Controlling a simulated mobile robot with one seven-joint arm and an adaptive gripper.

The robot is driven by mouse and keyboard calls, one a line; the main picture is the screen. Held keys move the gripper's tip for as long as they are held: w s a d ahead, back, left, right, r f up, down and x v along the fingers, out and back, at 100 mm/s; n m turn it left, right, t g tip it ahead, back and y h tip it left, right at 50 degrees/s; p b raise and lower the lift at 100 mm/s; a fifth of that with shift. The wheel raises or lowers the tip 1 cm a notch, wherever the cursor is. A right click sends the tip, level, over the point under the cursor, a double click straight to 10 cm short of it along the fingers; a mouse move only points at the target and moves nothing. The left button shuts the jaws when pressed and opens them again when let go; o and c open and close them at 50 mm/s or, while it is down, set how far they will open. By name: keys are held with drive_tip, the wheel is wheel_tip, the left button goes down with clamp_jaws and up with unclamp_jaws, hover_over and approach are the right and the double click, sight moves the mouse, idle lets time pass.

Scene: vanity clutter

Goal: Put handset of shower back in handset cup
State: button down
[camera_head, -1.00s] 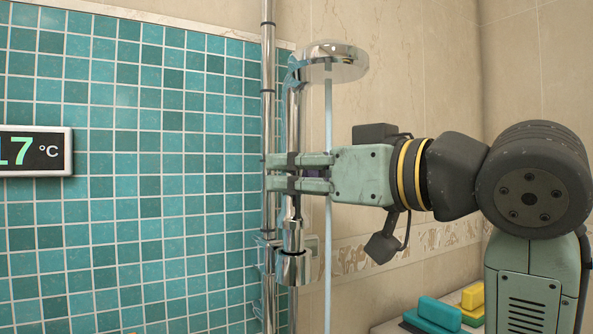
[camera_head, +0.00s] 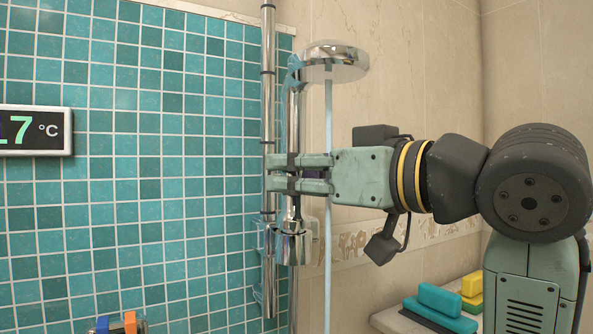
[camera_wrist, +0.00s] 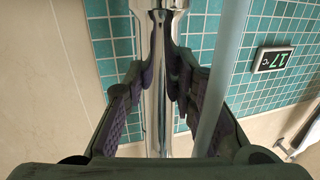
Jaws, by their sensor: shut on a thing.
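The chrome shower handset has a round head (camera_head: 335,65) at the top and a near-vertical handle (camera_head: 293,115). My gripper (camera_head: 283,173) is shut around the handle, coming from the right. In the wrist view, the handle (camera_wrist: 157,100) runs between the dark ridged finger pads. The chrome handset cup (camera_head: 293,248) is below my gripper, held beside the wall rail (camera_head: 268,100). The handle's lower end (camera_head: 292,220) lines up with the cup and meets its rim in the picture. I cannot tell how deep it sits inside.
A pale translucent vertical strip (camera_head: 328,130) stands just right of the handle. Teal tiles and a thermometer display (camera_head: 35,131) are at the left. Teal (camera_head: 440,298) and yellow (camera_head: 472,284) blocks lie on a ledge (camera_head: 400,322) at the lower right.

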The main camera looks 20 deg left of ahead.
drive_tip(key=shift+f, duration=0.35)
drive_tip(key=c, duration=1.2)
unclamp_jaws()
drive_tip(key=shift+c, duration=0.2)
drive_tip(key=v, duration=1.2)
drive_tip(key=shift+r, duration=0.1)
